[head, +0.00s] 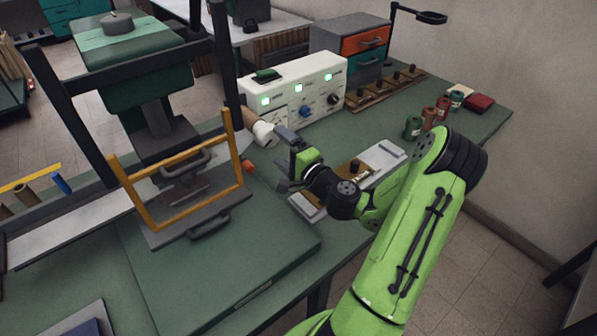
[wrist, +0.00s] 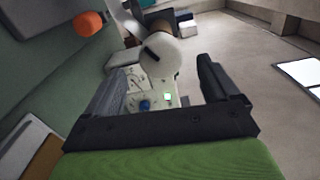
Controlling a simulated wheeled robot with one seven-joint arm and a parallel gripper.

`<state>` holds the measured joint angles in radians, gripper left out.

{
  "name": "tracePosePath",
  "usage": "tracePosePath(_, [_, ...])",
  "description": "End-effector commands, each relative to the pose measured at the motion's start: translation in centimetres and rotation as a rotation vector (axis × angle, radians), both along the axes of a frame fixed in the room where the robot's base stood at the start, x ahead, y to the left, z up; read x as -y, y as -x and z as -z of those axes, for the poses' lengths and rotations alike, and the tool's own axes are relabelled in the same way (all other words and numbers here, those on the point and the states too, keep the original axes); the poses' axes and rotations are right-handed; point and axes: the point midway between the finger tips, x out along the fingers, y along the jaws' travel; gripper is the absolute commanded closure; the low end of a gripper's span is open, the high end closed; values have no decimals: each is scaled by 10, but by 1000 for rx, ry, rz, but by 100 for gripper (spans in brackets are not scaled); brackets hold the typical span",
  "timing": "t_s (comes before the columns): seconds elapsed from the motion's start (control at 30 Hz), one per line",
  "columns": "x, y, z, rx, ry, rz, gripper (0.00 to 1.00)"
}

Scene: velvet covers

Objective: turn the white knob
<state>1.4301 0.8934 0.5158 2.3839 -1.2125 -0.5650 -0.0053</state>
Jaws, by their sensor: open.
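The white knob (head: 264,133) is a round white cap on the end of a brown roller, beside the control box. In the wrist view the white knob (wrist: 160,57) faces me, with a dark bar mark on it. My gripper (head: 282,162) is open and empty, in front of the knob and a little to its right. In the wrist view the open fingers of my gripper (wrist: 160,85) stand apart, with the knob ahead, beyond the fingertips and between them. They do not appear to touch it.
The white control box (head: 295,90) with green lights and a blue knob (head: 305,112) stands behind. An orange knob (head: 247,167) and an orange frame (head: 149,208) are to the left. A grey tray (head: 381,155) lies under my arm. Several spools stand at right.

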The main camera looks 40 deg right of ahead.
Motion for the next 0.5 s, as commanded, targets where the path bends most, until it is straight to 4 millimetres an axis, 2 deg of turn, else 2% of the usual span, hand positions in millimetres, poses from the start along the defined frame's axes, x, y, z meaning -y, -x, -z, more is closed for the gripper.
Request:
tracePosePath(0.03, [1, 16, 8, -1, 1, 6, 12])
tracePosePath(0.2, [-2, 62, 7, 2, 4, 7, 12])
tracePosePath(0.5, [-2, 79, 3, 12, 9, 2, 12])
